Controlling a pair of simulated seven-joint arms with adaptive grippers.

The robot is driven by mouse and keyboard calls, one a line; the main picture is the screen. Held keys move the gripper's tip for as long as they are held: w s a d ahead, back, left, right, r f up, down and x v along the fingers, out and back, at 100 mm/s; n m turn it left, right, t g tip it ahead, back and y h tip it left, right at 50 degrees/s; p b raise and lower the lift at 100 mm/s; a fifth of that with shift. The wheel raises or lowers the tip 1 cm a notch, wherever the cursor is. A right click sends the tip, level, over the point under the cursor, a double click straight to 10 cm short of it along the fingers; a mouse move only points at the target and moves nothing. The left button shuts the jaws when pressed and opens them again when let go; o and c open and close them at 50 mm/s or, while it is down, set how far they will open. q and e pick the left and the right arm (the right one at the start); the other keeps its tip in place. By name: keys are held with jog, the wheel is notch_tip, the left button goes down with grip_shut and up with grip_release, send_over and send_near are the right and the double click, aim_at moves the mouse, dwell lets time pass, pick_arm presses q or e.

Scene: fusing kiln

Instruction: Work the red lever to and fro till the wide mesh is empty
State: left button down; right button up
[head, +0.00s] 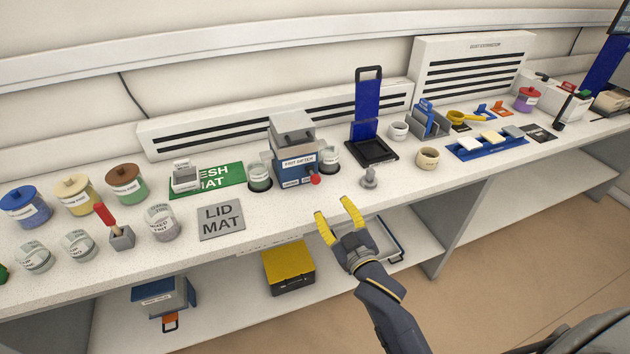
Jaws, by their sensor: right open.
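The frit sifter (294,167) is a blue and grey box with a grey top, standing on the bench in the middle. A red ball knob (315,179), which looks like the end of the red lever, sticks out at its lower right front. The wide mesh cannot be made out; the inside of the sifter is hidden from here. My right gripper (337,215), with yellow fingertips, is open and empty. In the picture it lies just below and right of the knob, apart from it, at the bench's front edge. My left gripper is not in view.
Clear cups stand left (260,178) and right (329,159) of the sifter. A yellow-lidded box (288,264) sits on the lower shelf. Bench between sifter and front edge is clear.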

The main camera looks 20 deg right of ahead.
aim_at(318, 184)
jog(key=w, duration=0.8)
jog(key=w+a, duration=0.1)
jog(key=w, duration=0.4)
grip_shut()
jog(key=shift+f, duration=0.15)
dwell(0.3)
